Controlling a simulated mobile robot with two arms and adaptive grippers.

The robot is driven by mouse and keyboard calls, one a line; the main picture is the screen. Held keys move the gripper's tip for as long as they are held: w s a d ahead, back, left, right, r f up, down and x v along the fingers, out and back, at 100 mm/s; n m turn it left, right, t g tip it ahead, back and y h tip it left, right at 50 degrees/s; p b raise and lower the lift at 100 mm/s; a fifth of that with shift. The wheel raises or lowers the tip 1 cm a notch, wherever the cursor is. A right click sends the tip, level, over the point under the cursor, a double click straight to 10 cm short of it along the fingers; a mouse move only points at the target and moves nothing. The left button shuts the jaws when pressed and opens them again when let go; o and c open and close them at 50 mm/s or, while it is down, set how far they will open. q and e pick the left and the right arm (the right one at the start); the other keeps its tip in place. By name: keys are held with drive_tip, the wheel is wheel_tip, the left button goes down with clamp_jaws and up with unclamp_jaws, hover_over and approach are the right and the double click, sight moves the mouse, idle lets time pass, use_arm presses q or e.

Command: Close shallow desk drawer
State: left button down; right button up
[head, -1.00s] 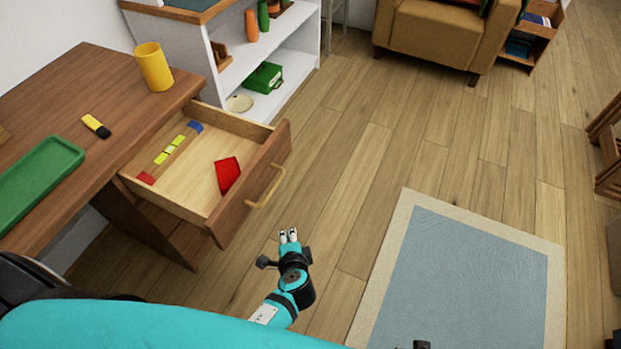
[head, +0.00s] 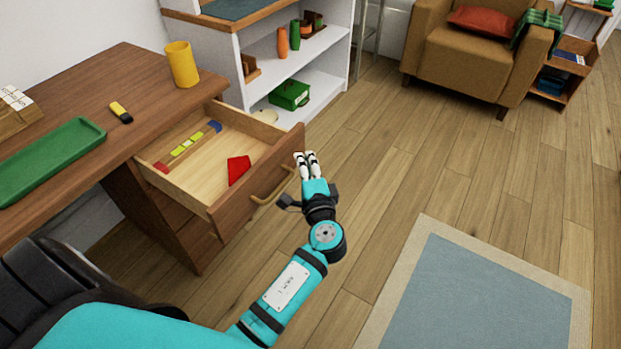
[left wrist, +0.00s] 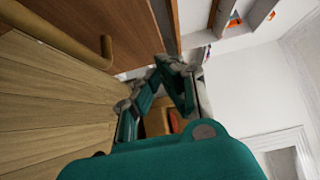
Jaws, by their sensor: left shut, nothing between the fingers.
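The shallow desk drawer (head: 253,180) is pulled out of the brown wooden desk (head: 70,75) in the head view. Its front carries a curved wooden handle (head: 274,190). Inside lie a red item (head: 238,168) and a strip of coloured blocks (head: 187,147). My left gripper (head: 306,155) is shut and empty, at the far right end of the drawer front; I cannot tell if it touches. In the left wrist view the drawer front (left wrist: 85,25) and handle (left wrist: 75,45) lie at the upper left of the gripper (left wrist: 172,68). My right gripper is not in view.
A white shelf (head: 300,75) stands just behind the drawer. An armchair (head: 475,55) is at the back. Open wooden floor and a rug (head: 490,300) lie to the right.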

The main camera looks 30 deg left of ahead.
sight(285, 145)
use_arm(q)
drive_tip(key=a, duration=0.3)
drive_tip(key=shift+a, duration=0.35)
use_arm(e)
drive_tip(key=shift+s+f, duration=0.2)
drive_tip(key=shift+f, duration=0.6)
